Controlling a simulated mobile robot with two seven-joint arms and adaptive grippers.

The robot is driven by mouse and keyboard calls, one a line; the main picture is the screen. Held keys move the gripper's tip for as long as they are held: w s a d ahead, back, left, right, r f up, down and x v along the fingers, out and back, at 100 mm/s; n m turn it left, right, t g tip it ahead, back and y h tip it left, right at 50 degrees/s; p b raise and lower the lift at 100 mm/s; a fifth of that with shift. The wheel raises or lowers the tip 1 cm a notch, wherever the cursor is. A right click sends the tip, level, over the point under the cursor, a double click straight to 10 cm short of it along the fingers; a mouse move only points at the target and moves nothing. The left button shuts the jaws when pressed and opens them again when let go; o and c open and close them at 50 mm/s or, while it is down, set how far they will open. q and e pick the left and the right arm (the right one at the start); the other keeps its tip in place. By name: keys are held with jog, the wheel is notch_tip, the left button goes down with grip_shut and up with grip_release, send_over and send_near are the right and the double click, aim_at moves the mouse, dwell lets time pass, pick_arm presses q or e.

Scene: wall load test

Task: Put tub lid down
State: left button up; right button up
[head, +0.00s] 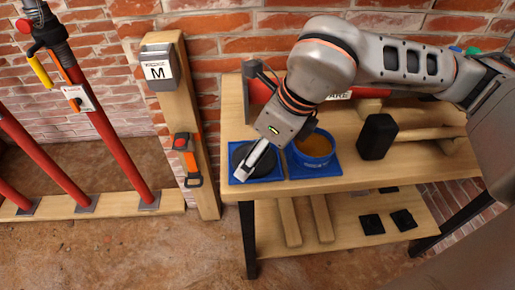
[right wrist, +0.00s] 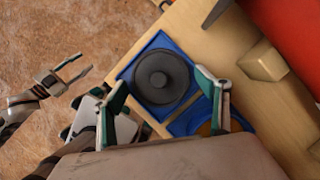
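The tub lid (head: 262,160) is a round black disc with a central knob. It lies flat on a blue square mat (head: 238,180) at the bench's front left corner. It also shows in the right wrist view (right wrist: 160,77). The blue tub (head: 314,150), with orange-brown contents, stands uncovered on the mat to its right. My right gripper (head: 254,160) is over the lid, partly hiding it in the head view. In the right wrist view its fingers (right wrist: 167,100) are spread wide, with nothing between them. My left gripper (right wrist: 76,70) shows only there, fingers apart and empty, off the bench.
A black block (head: 377,137) stands right of the tub. Wooden beams and a red object lie behind on the bench (head: 350,183). A wooden post (head: 183,120) with an M-marked box and red poles stand left. The lower shelf holds dark squares and wood strips.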

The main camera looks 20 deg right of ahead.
aim_at(264, 161)
dwell(0.3)
jog(key=shift+r, duration=0.25)
jog(key=p+v, duration=0.1)
jog(key=v, duration=0.3)
jog(key=shift+w+r, duration=0.1)
pick_arm(q)
jog(key=shift+s+a+p, duration=0.4)
jog(key=shift+s+p, duration=0.05)
jog(key=shift+p, duration=0.25)
pick_arm(e)
jog(key=v, duration=0.7)
jog(key=shift+s+r, duration=0.25)
jog(key=shift+r, duration=0.05)
pick_arm(q)
jog(key=shift+w, duration=0.1)
pick_arm(e)
jog(key=shift+d, duration=0.15)
